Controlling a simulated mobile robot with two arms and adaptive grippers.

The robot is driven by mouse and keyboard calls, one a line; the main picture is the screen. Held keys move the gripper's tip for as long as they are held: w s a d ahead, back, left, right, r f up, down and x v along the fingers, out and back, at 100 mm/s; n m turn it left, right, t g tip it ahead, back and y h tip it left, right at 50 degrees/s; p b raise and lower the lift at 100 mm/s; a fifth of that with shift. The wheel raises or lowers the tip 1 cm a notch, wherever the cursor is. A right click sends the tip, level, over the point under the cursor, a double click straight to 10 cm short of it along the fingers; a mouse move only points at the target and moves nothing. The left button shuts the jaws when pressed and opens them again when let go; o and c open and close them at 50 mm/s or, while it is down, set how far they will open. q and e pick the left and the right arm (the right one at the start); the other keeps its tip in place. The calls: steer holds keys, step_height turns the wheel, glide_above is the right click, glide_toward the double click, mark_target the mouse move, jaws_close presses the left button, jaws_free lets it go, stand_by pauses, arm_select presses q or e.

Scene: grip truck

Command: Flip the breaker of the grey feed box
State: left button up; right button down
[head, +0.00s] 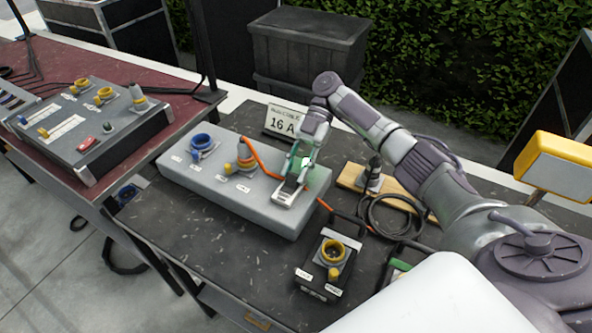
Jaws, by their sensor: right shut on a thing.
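The grey feed box (225,193) lies on the dark table in the middle of the head view. A blue socket (203,143) and a yellow-collared socket with a plug in it (246,157) sit on its top, with small white labels in front. My right gripper (290,188) reaches down onto the box's right end. It is shut on the breaker there, which the fingers mostly hide, so I cannot tell the lever's position. My left gripper is out of view.
An orange cable (262,160) runs from the plug behind my right gripper. A black box with a yellow socket (324,265) stands in front. A "16 A" sign (284,121) stands behind. A coiled black cable (390,215) lies to the right. Another control panel (90,125) is on the red table.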

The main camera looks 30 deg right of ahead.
steer(key=c, duration=0.8)
jaws_free()
steer(key=shift+c, duration=0.2)
steer(key=shift+w, duration=0.1)
steer(key=shift+v, duration=3.75)
steer(key=shift+f, duration=0.15)
